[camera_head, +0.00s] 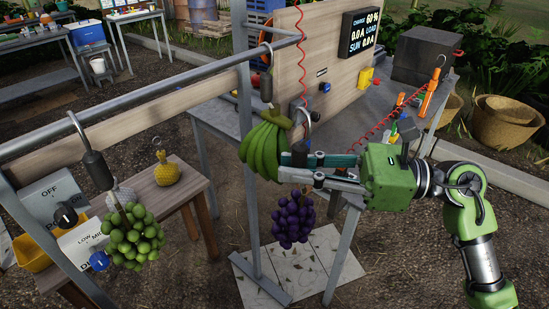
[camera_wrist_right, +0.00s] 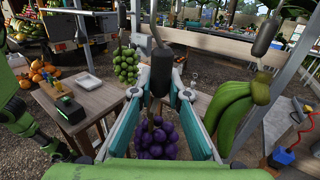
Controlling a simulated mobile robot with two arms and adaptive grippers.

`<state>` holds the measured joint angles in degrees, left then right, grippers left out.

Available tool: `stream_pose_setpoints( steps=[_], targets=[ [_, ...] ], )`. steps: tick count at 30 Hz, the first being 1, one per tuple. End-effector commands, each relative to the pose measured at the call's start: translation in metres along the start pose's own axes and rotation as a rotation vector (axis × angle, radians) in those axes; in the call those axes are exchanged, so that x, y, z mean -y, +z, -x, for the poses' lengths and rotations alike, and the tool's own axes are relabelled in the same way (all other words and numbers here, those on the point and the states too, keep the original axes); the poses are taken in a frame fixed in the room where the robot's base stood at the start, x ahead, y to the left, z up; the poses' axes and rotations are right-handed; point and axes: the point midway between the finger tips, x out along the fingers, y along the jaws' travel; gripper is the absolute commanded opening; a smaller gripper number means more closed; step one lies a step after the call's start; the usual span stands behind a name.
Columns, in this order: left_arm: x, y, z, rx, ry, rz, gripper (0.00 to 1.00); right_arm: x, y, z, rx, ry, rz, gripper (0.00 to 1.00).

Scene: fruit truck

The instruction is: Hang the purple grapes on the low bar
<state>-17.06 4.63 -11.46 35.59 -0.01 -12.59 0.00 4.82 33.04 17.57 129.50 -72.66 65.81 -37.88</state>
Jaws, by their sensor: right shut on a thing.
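The purple grapes (camera_head: 293,220) hang below my right gripper (camera_head: 300,166) in the head view. The gripper is shut on the dark cylinder of their hanger, whose hook (camera_head: 308,113) sticks up above the fingers. In the wrist view the dark cylinder (camera_wrist_right: 161,72) stands between the fingers, with the purple grapes (camera_wrist_right: 157,138) below. A metal bar (camera_head: 180,76) runs from the left edge to the middle. Green grapes (camera_head: 132,238) and green bananas (camera_head: 265,148) hang from it on hooks. The purple grapes' hook appears apart from the bar. My left gripper is not in view.
The bananas are close to my right fingers in the head view. A wooden beam (camera_head: 130,108) runs below the bar. A wooden table (camera_head: 150,195) with a yellow fruit (camera_head: 166,170) stands behind it. A panel with a display (camera_head: 359,33) stands at the back.

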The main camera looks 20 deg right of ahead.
Motion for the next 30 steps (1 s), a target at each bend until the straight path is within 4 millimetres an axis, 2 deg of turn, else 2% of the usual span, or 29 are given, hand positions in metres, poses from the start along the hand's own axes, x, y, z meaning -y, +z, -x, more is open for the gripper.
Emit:
stream_pose_setpoints(
  steps=[1,15,22,30],
  targets=[
    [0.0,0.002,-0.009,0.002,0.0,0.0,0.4,-0.002,0.005,-0.004,0.004,0.021,0.01,0.0],
    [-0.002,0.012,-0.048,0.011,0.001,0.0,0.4,-0.032,0.054,-0.027,0.004,0.186,0.006,0.0],
    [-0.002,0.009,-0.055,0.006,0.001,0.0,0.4,-0.041,0.065,-0.03,0.003,0.213,0.002,0.0],
    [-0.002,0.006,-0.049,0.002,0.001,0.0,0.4,-0.037,0.07,-0.037,0.006,0.216,-0.002,0.0]
  ],
)
